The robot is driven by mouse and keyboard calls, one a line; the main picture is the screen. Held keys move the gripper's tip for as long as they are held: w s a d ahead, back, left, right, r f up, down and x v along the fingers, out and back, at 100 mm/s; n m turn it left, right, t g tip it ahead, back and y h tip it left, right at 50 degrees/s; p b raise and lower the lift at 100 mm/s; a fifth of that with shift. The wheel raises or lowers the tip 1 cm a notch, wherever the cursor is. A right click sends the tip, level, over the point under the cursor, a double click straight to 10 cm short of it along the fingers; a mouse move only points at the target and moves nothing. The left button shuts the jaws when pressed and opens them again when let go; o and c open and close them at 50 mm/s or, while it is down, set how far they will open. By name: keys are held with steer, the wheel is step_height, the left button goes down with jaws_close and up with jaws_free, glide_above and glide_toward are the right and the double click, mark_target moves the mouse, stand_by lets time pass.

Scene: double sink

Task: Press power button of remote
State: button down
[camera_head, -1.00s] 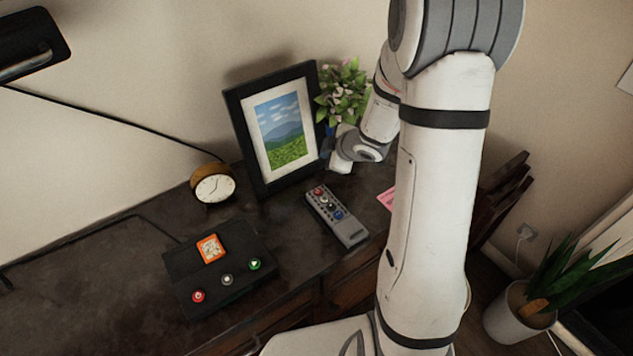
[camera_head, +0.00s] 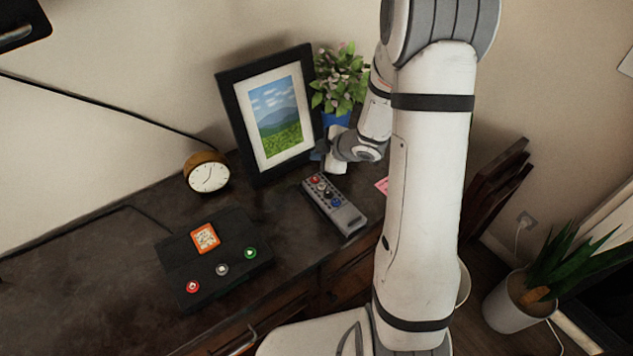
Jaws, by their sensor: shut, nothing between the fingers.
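The grey remote (camera_head: 345,217) lies on the dark desk, its far end pointing up and left. Its red button (camera_head: 315,179) is at the far end, with white and blue buttons nearer; any power symbol is too small to read. My gripper (camera_head: 319,152) shows as a small dark shape at the end of my white wrist, just beyond the remote's far end and in front of the picture frame. It is shut and empty. It appears apart from the remote, but its exact height is hard to tell. My arm covers part of the desk to the right.
A black picture frame (camera_head: 235,104) stands behind, close to my gripper. A plant in a blue pot (camera_head: 336,119) is beside it. A clock (camera_head: 208,176) and a black box with buttons (camera_head: 212,262) are to the left. A pink note (camera_head: 382,186) lies right of the remote.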

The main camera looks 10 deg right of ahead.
mark_target(318, 182)
step_height(318, 182, down, 6)
steer(key=b, duration=0.4)
steer(key=shift+b, duration=0.35)
stand_by(1.4)
steer(key=shift+f, duration=0.1)
steer(key=shift+s+f+b, duration=0.1)
steer(key=shift+f+b, duration=0.2)
steer(key=shift+f, duration=0.05)
steer(key=shift+f+b, duration=0.35)
steer(key=shift+f, duration=0.1)
stand_by(0.6)
stand_by(0.3)
steer(key=shift+r+p, duration=0.9)
